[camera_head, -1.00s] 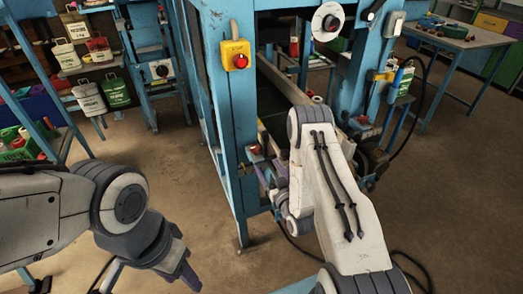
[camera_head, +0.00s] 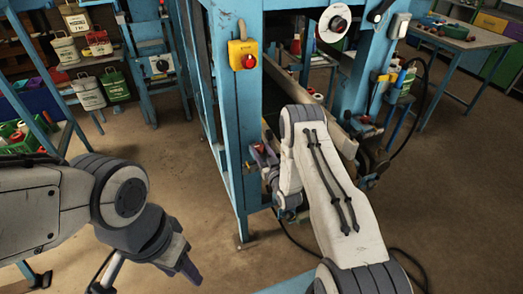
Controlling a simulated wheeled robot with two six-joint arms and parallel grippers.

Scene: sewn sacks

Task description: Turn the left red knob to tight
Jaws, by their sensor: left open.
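A blue press frame stands in the middle, with a front post (camera_head: 240,130). In the earlier head view a small red knob shows low on this post; now my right gripper (camera_head: 264,157) is in front of that spot and the knob is mostly hidden. My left gripper (camera_head: 180,268) is open and empty, low at the left, well away from the post and above the floor.
A yellow box with a red button (camera_head: 249,62) is higher on the same post. A table (camera_head: 450,35) stands back right. Floor at left is clear.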

